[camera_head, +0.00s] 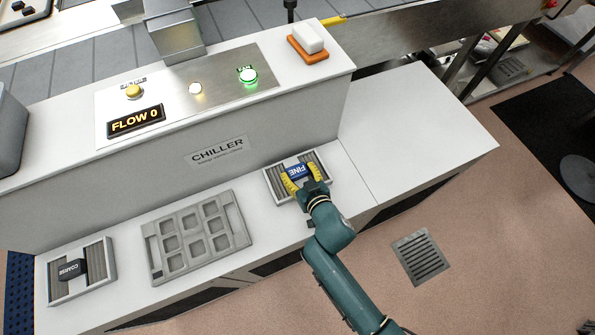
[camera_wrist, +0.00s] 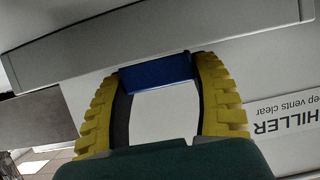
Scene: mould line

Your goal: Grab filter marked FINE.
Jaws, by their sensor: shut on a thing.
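The filter marked FINE (camera_head: 299,171) has a blue handle with white letters, set on a grey ribbed panel in a pale frame. It is at the right end of the white ledge below the chiller. My gripper (camera_head: 301,178) has its yellow fingers shut on the two ends of the blue handle. In the wrist view, the blue handle (camera_wrist: 157,73) is between the tips of my gripper (camera_wrist: 158,80). Whether the filter rests on the ledge or is slightly raised cannot be told.
A filter marked COARSE (camera_head: 72,269) with a black handle lies at the ledge's left end. A grey mould tray (camera_head: 195,236) lies between them. The chiller panel (camera_head: 190,88) with lit buttons and a FLOW 0 display stands behind. The white ledge (camera_head: 420,135) to the right is clear.

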